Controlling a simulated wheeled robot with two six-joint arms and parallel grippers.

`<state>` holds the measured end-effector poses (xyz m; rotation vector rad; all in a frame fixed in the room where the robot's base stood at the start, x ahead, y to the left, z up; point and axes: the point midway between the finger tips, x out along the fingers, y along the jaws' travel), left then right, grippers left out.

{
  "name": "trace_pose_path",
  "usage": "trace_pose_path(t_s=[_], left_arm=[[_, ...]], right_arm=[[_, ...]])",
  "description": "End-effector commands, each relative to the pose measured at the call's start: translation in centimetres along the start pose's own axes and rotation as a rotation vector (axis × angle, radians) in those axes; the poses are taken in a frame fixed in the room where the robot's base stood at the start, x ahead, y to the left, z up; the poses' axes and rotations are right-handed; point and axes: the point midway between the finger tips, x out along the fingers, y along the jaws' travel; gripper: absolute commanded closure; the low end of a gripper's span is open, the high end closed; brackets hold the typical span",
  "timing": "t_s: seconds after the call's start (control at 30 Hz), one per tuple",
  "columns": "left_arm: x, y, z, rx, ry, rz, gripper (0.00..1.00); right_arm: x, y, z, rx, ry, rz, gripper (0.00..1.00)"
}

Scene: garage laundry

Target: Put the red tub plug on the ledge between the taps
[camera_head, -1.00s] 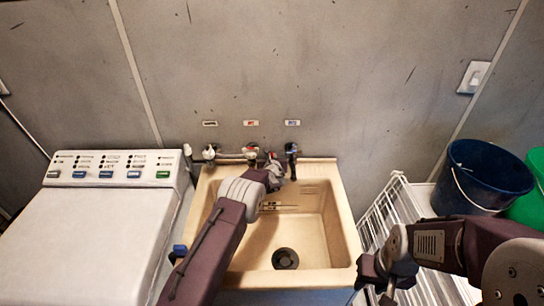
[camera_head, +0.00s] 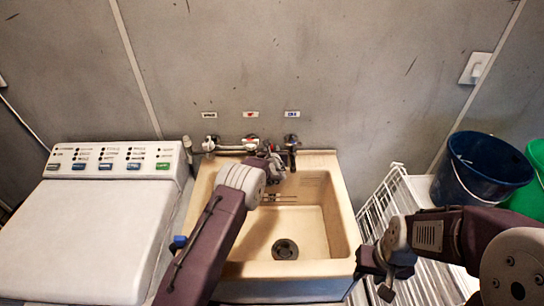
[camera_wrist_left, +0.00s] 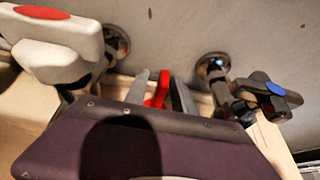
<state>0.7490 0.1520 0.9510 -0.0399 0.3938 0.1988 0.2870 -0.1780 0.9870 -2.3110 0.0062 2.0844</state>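The red tub plug (camera_wrist_left: 159,90) shows edge-on between the fingers of my left gripper (camera_wrist_left: 162,92), which looks shut on it. In the head view my left gripper (camera_head: 275,168) is over the back of the sink, near the ledge (camera_head: 320,161); the plug is not clear there. In the left wrist view a white tap handle with a red mark (camera_wrist_left: 55,45) is at left and a dark tap with a blue mark (camera_wrist_left: 272,90) at right. The fingers are between them. My right gripper (camera_head: 378,276) is at the sink's right side; its finger gap is unclear.
The beige sink (camera_head: 342,225) has an open basin with a dark drain (camera_head: 285,249). A white washing machine (camera_head: 80,225) stands at left. A white wire rack (camera_head: 385,205), blue bucket (camera_head: 485,172) and green bucket (camera_head: 530,195) are at right.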

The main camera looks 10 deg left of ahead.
Motion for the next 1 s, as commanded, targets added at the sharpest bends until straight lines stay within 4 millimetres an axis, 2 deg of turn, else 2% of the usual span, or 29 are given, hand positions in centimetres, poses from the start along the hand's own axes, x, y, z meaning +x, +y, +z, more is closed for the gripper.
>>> trace_pose_path(t_s=[0.4,0.6,1.0], left_arm=[[-7.1,-0.1,-0.1,0.001,-0.002,-0.003,0.69],[-9.7,0.0,-0.1,0.0,-0.002,-0.002,0.69],[-10.3,0.0,0.0,0.0,-0.002,-0.001,0.69]], right_arm=[[1.1,0.0,0.1,0.0,0.0,0.0,0.64],[1.4,0.0,0.1,0.0,0.0,0.0,0.64],[1.4,0.0,0.1,0.0,0.0,0.0,0.64]])
